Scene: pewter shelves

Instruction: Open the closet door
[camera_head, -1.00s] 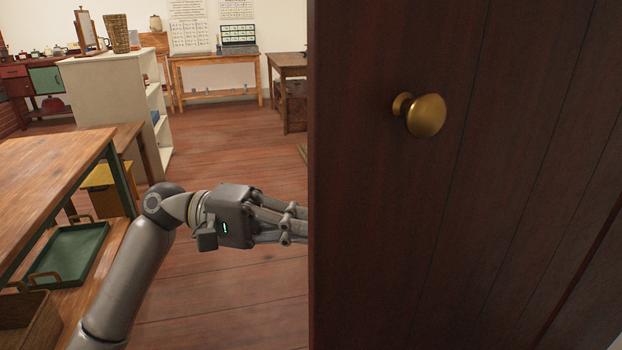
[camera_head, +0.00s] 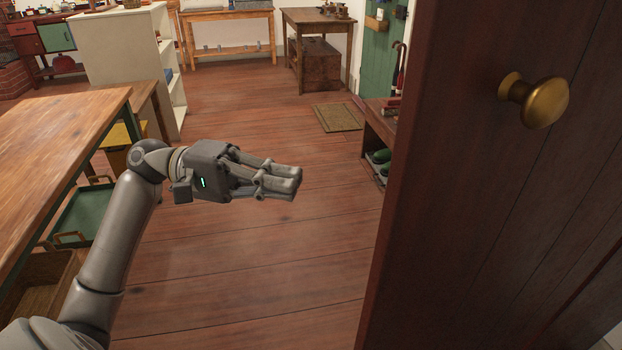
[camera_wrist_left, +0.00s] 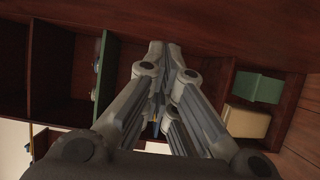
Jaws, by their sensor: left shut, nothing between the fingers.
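The closet door (camera_head: 480,160) is dark red-brown wood and fills the right of the head view, its free edge facing me. A round brass knob (camera_head: 545,103) sits high on it. My left gripper (camera_head: 298,183) is shut and empty, left of the door edge, with a strip of floor showing between them in the picture. In the left wrist view the closed fingers (camera_wrist_left: 165,50) point toward dark wooden shelving (camera_wrist_left: 62,65) with open compartments. A green box (camera_wrist_left: 257,87) and a beige box (camera_wrist_left: 246,121) lie in one compartment. My right gripper is not in view.
A wooden workbench (camera_head: 60,130) stands left of my left arm, with a green tray (camera_head: 85,215) below. A white shelf unit (camera_head: 110,45) is behind it. A low shoe rack (camera_head: 378,135) and a mat (camera_head: 338,117) lie beyond the door edge. The middle floor is clear.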

